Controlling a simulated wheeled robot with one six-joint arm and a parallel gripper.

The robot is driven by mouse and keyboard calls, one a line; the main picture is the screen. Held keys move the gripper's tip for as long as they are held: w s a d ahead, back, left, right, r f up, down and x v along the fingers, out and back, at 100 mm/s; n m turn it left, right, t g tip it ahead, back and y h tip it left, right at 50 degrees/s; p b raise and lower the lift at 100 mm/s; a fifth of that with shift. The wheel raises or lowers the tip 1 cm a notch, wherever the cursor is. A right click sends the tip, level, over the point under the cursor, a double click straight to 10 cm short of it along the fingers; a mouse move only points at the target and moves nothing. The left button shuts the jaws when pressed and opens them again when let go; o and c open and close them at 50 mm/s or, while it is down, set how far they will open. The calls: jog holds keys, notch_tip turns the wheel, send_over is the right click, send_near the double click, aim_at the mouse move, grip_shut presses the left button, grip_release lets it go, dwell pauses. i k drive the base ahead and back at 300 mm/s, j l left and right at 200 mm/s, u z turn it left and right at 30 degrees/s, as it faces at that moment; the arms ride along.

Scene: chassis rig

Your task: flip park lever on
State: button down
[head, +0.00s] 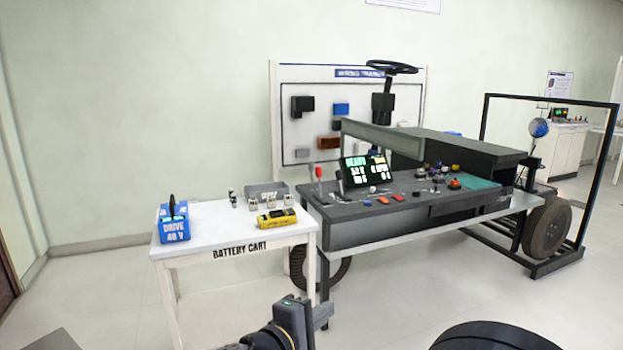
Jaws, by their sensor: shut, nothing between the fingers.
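A lever with a red knob (319,173) stands nearly upright at the left end of the dark console (345,212). No label can be read on it, so I cannot tell for sure that it is the park lever. My gripper (322,314) shows small at the bottom middle of the head view, at the end of my dark arm. It is shut and empty. It is in front of the console and well apart from the lever. The fingertips are small and hard to make out.
A lit display (365,170) and several buttons stand on the console. A steering wheel (391,67) rises behind it. The white battery cart (235,250) at left holds a blue battery (173,224) and a yellow meter (277,217). A black frame (487,150) stands at right. Front floor is open.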

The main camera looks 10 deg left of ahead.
aim_at(318, 173)
jog(key=i+j, duration=0.2)
jog(key=i, duration=0.75)
jog(key=i+j+u, duration=0.15)
jog(key=i, duration=0.75)
jog(key=i+j, duration=0.15)
jog(key=i, duration=0.8)
